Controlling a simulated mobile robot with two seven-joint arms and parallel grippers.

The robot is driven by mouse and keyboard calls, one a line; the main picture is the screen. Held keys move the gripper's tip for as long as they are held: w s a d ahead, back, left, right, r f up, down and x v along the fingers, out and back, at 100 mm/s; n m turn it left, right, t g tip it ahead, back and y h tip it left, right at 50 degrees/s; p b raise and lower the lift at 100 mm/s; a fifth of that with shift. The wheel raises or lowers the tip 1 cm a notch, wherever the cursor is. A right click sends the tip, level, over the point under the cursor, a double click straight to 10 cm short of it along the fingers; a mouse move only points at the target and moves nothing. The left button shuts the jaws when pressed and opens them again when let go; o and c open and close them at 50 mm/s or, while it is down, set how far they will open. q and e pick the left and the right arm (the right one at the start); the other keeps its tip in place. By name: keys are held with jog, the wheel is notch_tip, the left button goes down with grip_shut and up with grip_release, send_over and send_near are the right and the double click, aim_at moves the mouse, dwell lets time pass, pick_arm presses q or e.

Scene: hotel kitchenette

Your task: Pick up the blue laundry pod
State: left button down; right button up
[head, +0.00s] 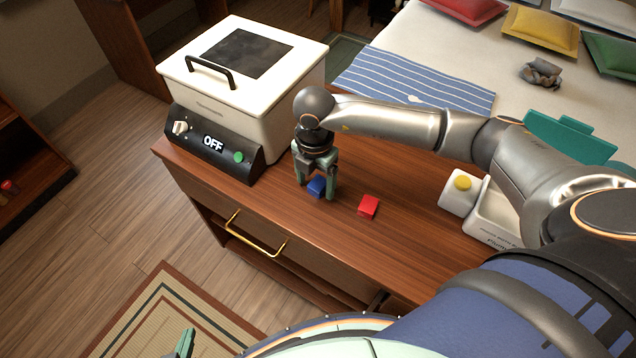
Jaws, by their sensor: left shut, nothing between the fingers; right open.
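The blue laundry pod (317,186) is a small blue block on the wooden counter (400,240), near its front edge. My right gripper (315,191) points down over it from the right-hand arm. Its fingers are open, one on each side of the pod, with the tips close to the counter. Whether they touch the pod cannot be told. The gripper hides part of the pod. My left gripper (185,343) shows only as a green tip at the bottom edge. It is shut and empty, low over the floor and far from the pod.
A red block (369,207) lies just right of the blue pod. A white box appliance (245,80) reading OFF stands to the left. A drawer with a gold handle (255,240) is below. A white dispenser with a yellow cap (462,184) stands right.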

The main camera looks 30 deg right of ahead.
jog(key=shift+f, duration=0.55)
grip_shut()
